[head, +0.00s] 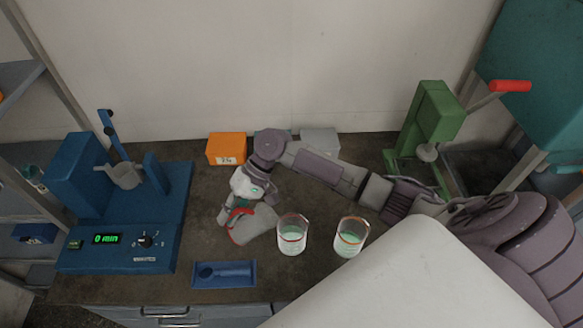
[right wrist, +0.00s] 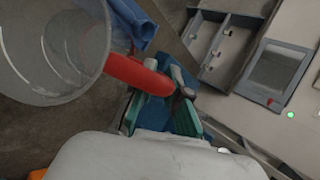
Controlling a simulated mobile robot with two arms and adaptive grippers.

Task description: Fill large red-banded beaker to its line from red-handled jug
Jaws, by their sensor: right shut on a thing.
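My right gripper (head: 232,207) is shut on the red handle (right wrist: 138,75) of the clear jug (head: 254,226). The jug is tilted beside the left beaker, and its wide clear body (right wrist: 52,45) fills the upper left of the right wrist view. I cannot make out its contents. Two clear beakers with red bands stand on the bench: a left one (head: 292,239) and a right one (head: 349,241). Both show pale green material inside. They look close in size, so I cannot tell which is the large one. My left gripper is not in view.
A blue machine (head: 125,245) with a "0 min" display stands at the left. A blue tray (head: 224,274) lies at the front edge. An orange box (head: 226,147) and a grey box (head: 320,140) stand at the back wall. A green press (head: 432,115) stands at the right.

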